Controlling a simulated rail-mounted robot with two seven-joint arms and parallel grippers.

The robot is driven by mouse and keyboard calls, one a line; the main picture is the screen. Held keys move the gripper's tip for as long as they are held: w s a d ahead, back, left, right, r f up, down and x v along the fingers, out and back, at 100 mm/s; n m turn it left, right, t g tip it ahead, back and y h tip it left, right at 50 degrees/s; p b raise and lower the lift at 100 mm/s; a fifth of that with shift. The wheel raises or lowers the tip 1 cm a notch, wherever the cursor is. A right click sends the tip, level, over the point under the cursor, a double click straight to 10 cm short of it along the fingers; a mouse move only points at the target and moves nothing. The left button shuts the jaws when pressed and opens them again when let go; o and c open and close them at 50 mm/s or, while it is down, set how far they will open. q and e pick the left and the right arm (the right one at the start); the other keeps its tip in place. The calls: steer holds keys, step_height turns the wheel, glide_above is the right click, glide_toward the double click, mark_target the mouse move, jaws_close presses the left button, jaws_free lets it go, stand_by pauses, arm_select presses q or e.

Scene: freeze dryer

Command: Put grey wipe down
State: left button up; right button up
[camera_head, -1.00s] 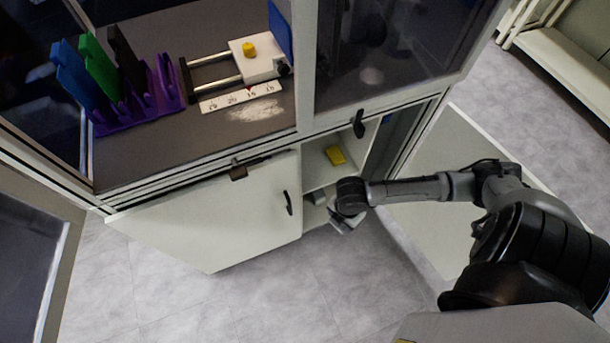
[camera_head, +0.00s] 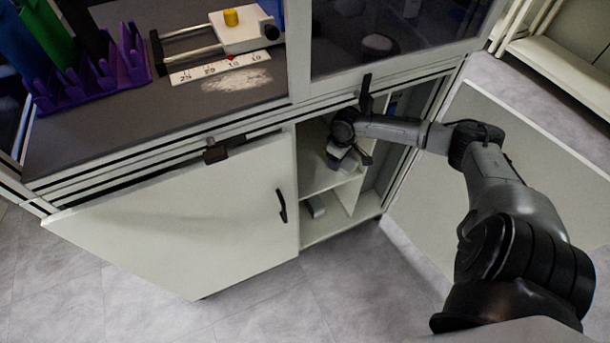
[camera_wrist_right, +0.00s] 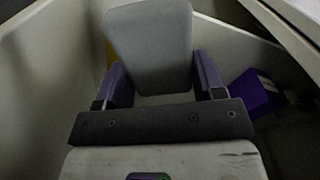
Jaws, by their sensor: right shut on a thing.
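The grey wipe (camera_wrist_right: 150,45) is a flat grey pad with rounded corners. It stands up between the purple-padded fingers of my right gripper (camera_wrist_right: 160,78) in the right wrist view. In the head view my right gripper (camera_head: 345,158) is inside the open cabinet, at the upper shelf (camera_head: 312,180). The wipe is hard to make out there, and I cannot tell whether it touches the shelf. A sliver of yellow (camera_wrist_right: 109,56) shows behind the wipe's left edge in the wrist view. My left gripper is not in view.
The cabinet's left door (camera_head: 190,215) stands open, and its right door (camera_head: 490,190) is open too. A grey item (camera_head: 315,207) lies in the lower compartment. A purple box (camera_wrist_right: 250,95) is right of the gripper in the wrist view. The worktop (camera_head: 110,125) is above.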

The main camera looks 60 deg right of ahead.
steer(key=shift+w+d+r+m, duration=0.1)
steer(key=shift+w+d+m, duration=0.2)
steer(key=shift+w+d, duration=0.15)
steer(key=shift+w+d+b, duration=0.2)
steer(key=shift+b, duration=0.15)
steer(key=b, duration=0.7)
glide_above(306, 167)
steer(key=f, duration=0.4)
steer(key=s+f, duration=0.1)
steer(key=f, duration=0.1)
steer(key=shift+f, duration=0.1)
steer(key=shift+w+a+f+b, duration=0.1)
steer(key=shift+w+f+b, duration=0.1)
steer(key=shift+w+b, duration=0.35)
step_height(306, 167, down, 4)
steer(key=b, duration=0.3)
steer(key=o, duration=0.8)
steer(key=shift+f, duration=0.1)
steer(key=shift+o, duration=0.2)
